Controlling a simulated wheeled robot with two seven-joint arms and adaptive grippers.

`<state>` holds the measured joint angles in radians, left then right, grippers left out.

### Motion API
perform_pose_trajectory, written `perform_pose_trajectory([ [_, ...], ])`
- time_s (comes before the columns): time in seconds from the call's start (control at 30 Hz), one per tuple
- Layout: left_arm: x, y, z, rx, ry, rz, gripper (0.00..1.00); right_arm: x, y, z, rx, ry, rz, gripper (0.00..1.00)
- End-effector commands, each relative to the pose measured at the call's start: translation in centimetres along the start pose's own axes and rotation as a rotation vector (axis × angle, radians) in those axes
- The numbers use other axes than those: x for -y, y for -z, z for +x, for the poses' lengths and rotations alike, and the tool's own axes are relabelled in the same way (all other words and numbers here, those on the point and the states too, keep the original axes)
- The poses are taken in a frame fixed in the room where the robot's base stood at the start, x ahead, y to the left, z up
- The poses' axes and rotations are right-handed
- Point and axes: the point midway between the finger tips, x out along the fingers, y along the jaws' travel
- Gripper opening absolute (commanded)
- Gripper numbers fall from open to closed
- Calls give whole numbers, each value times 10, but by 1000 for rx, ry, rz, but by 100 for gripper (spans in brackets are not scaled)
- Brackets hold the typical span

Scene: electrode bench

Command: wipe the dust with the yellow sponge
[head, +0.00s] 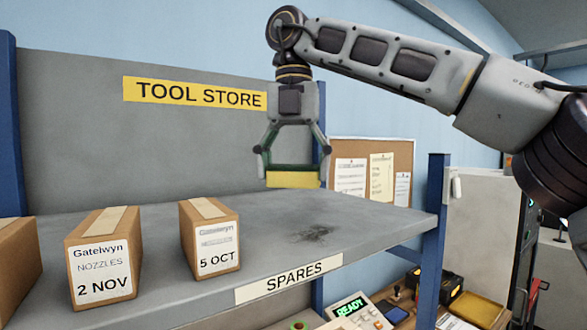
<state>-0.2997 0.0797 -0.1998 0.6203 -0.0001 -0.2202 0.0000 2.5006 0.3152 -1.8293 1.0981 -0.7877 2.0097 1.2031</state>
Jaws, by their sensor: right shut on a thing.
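The yellow sponge (292,180) is held in my right gripper (292,168), which is shut on it. The gripper points down, and the sponge hangs above the back right part of the grey shelf (365,218). The dust (312,234) is a dark patch on the shelf's right part, in front of and below the sponge. The sponge looks apart from the shelf. My left gripper is not in view.
Cardboard boxes stand left of the dust: one marked 5 OCT (209,238), one marked 2 NOV (103,258), and a cut-off one (15,262) at the left edge. A blue post (433,230) stands at the shelf's right end. The shelf around the dust is clear.

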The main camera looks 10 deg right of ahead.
Motion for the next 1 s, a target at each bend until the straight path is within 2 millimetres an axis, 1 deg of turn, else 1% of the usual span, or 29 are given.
perform_pose_trajectory([
  [0.7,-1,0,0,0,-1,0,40,0,0,0,0,0,573,60],
  [1.0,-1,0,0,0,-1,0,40,0,0,0,0,0,736,60],
])
